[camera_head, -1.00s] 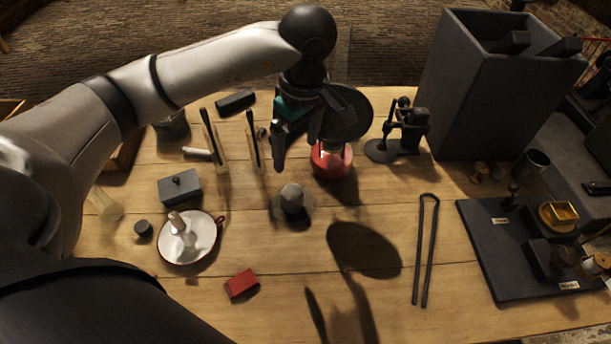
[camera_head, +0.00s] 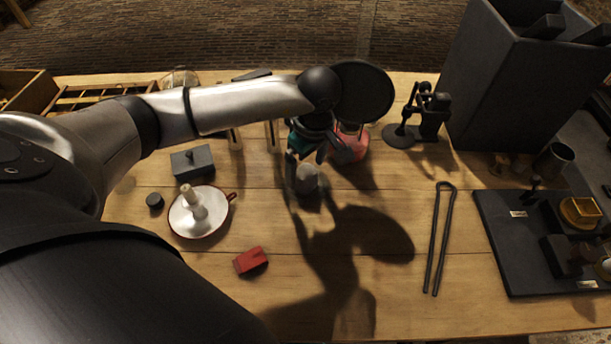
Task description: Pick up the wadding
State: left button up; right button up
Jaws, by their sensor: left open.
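The wadding appears to be the grey, rounded lump (camera_head: 307,182) on a small dish or pad in the middle of the wooden table. My left gripper (camera_head: 304,166) is above it, pointing down, with its fingers open. One finger is at the lump's left side; the other is partly hidden by the wrist. I cannot tell whether the fingers touch the lump. My right gripper is not in view.
A red round pot (camera_head: 352,146) stands close behind the lump on the right. A white candle dish (camera_head: 200,214), grey box (camera_head: 192,160) and red block (camera_head: 250,260) are to the left. Black tongs (camera_head: 439,240) and a dark board (camera_head: 500,250) lie to the right.

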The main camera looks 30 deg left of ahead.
aim_at(305, 170)
pick_arm(q)
jog(key=shift+a+f, duration=0.1)
jog(key=shift+f, duration=0.85)
jog(key=shift+r, duration=0.1)
grip_shut()
jog(key=shift+r, duration=0.1)
notch_tip(305, 170, up, 20)
jog(key=p, duration=0.2)
jog(key=shift+p, duration=0.4)
